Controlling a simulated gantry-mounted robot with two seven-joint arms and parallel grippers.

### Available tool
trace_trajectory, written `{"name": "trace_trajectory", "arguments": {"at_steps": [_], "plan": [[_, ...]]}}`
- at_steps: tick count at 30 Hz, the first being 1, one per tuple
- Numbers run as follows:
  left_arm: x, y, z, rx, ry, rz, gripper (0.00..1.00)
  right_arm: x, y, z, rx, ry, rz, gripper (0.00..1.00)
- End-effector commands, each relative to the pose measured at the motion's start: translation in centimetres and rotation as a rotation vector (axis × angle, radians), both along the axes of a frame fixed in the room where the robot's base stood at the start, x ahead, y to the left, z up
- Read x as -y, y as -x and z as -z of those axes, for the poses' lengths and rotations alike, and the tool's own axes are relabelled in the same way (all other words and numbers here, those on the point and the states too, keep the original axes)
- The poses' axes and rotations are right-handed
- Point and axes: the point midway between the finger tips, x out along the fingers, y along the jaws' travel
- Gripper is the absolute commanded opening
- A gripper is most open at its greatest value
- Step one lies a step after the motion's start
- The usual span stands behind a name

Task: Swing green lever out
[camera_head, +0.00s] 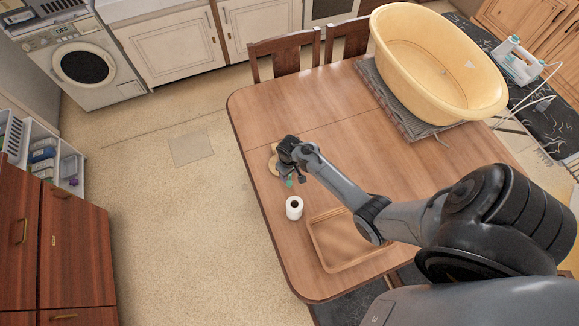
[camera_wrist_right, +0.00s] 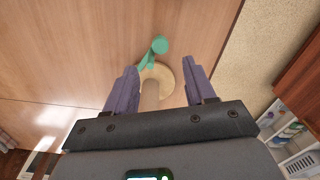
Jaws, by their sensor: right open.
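The green lever (camera_wrist_right: 159,46) shows in the wrist view just beyond my fingertips, with a round end. It stands by a round pale wooden base (camera_wrist_right: 162,76) with a short post (camera_wrist_right: 150,95). My right gripper (camera_wrist_right: 160,68) is open, its two purple fingers apart on either side of the base, with nothing clearly held. In the head view my right gripper (camera_head: 284,160) covers much of the wooden base (camera_head: 273,162), and a bit of the green lever (camera_head: 289,182) shows below it. Whether a finger touches the lever I cannot tell. My left gripper is out of view.
A white cylinder with a dark top (camera_head: 294,208) stands close to the gripper near the table's left edge. A wooden tray (camera_head: 316,241) lies towards the front. A large yellow tub (camera_head: 450,108) stands at the back. The middle of the wooden table (camera_head: 325,120) is clear.

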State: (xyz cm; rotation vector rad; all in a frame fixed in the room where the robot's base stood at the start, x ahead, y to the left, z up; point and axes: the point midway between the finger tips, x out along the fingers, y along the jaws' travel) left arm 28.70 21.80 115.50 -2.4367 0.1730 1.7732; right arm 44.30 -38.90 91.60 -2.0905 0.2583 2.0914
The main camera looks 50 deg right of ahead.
Motion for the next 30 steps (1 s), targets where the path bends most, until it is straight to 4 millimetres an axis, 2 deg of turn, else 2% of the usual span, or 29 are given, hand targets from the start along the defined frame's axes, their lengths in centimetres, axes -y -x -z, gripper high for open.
{"name": "trace_trajectory", "arguments": {"at_steps": [6, 23, 26, 30], "plan": [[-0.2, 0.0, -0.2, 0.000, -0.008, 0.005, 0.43, -0.1, 0.0, -1.8, 0.000, -0.001, 0.000, 0.55], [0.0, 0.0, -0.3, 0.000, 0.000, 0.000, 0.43, 0.0, 0.1, -2.2, 0.001, 0.003, -0.003, 0.55], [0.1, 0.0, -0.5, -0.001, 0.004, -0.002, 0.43, -0.1, 0.4, -2.9, 0.008, 0.021, -0.016, 0.55], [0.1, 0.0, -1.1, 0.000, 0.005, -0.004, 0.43, -0.7, 1.6, -5.1, 0.035, 0.071, -0.067, 0.55]]}}
